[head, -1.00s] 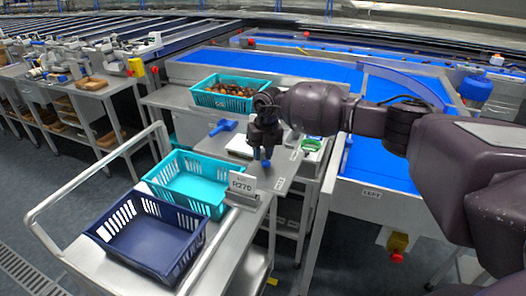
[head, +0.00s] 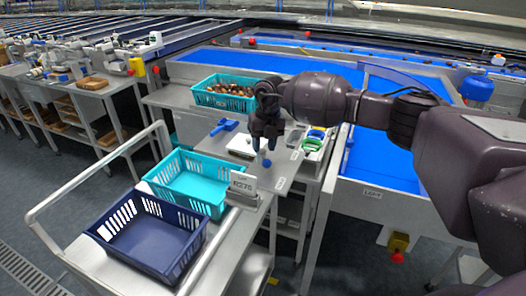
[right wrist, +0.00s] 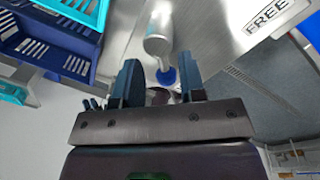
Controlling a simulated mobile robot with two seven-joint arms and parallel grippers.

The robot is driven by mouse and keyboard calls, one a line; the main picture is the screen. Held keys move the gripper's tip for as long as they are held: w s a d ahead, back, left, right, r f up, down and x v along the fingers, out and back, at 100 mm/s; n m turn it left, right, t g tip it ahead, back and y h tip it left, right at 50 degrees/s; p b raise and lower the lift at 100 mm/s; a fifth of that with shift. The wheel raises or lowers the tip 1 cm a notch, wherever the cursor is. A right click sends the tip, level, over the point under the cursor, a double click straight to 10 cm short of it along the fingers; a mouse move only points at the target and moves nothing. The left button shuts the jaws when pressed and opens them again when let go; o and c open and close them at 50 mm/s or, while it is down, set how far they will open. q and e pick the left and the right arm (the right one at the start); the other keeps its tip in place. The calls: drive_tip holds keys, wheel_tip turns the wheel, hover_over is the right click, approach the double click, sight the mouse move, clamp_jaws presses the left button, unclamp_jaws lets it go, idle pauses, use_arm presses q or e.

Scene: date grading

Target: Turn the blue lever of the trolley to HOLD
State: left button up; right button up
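The blue lever knob (head: 266,163) stands on a grey metal top just below my right gripper (head: 265,147) in the head view. In the right wrist view the lever is a metal rod (right wrist: 159,32) ending in a blue knob (right wrist: 167,77). The knob shows between the two fingers of my right gripper (right wrist: 158,80), which are apart; I cannot tell whether they touch it. A FREE label (right wrist: 269,15) is on the metal top to the right of the rod. I cannot read a HOLD label. My left gripper is not in view.
A teal crate (head: 176,190) and a navy crate (head: 112,248) sit on the railed trolley (head: 216,262), beside an R270 sign (head: 243,184). A filled teal basket (head: 223,104) stands behind. A blue object (head: 224,127) and green and blue rings (head: 313,139) lie near the gripper.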

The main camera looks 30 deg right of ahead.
wheel_tip(320, 180, up, 8)
drive_tip(key=shift+d, duration=0.4)
idle(0.3)
drive_tip(key=shift+s+f, duration=0.1)
